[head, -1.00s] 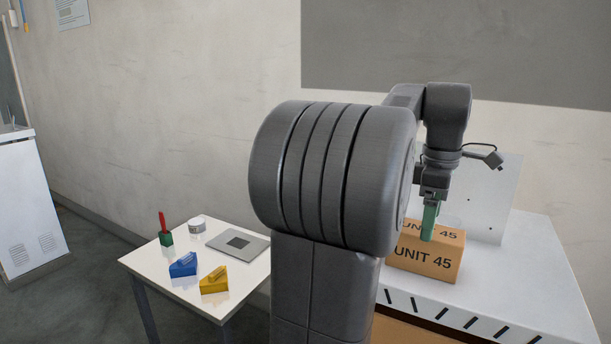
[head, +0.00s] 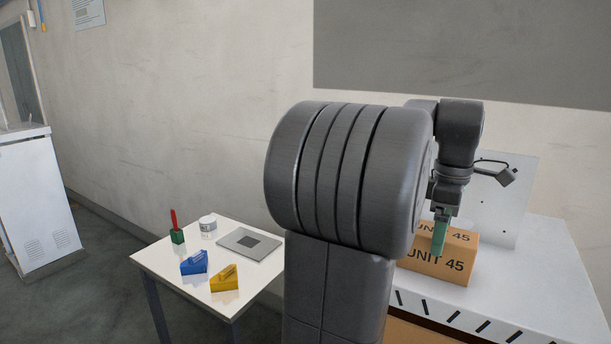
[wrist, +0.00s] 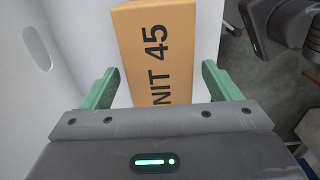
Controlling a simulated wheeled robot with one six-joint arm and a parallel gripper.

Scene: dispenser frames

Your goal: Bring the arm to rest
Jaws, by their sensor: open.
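My gripper (head: 440,238) has green fingers and points down at the right of the head view, in front of the box. In the wrist view my gripper (wrist: 160,88) is open, its two fingers wide apart with nothing between the tips. An orange-brown box marked UNIT 45 (head: 462,266) stands on the white bench. It also shows in the wrist view (wrist: 155,45), beyond and between the fingers. No contact between fingers and box is visible. My arm hides part of the box and bench in the head view.
The white bench (head: 545,270) has an upright pale panel (head: 515,205) behind the box. A small white table (head: 205,250) at left carries a blue block (head: 194,264), a yellow block (head: 225,281), a grey plate (head: 249,242), a white cup (head: 208,223) and a green-based red tool (head: 177,234).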

